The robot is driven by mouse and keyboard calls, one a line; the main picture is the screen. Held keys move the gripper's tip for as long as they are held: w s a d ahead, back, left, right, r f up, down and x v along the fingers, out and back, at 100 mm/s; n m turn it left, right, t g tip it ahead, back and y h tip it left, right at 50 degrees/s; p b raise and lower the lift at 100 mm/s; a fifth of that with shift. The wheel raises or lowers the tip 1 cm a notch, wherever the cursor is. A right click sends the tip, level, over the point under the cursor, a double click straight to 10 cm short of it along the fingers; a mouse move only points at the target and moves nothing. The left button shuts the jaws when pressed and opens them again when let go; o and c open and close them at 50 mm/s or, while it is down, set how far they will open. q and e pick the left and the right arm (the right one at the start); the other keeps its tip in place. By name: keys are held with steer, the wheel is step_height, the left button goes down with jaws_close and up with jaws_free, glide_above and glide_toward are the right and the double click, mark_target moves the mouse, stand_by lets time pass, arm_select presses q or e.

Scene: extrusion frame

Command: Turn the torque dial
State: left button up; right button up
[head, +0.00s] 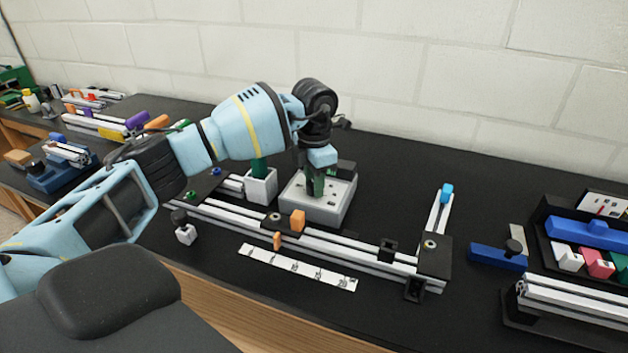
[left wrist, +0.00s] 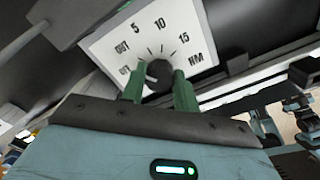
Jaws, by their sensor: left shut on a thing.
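The torque dial is a dark round knob (left wrist: 159,73) on a white scale face marked OUT, 5, 10, 15 and NM (left wrist: 112,45) in the left wrist view. My left gripper (left wrist: 158,84) has its green fingers on either side of the knob, shut on it. In the head view the left gripper (head: 316,188) points down onto the light grey dial box (head: 312,212), and its fingers hide the knob there. The knob's pointer setting cannot be read clearly. My right gripper is not in view.
An aluminium extrusion frame (head: 345,258) with orange pieces (head: 298,220) lies in front of the box. A white block with a green handle (head: 261,185) stands close left of it. A white strip (head: 297,267) lies nearer. Parts trays (head: 545,225) stand at the right.

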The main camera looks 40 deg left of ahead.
arm_select(q)
steer(key=o, duration=1)
steer(key=shift+r, duration=3.9)
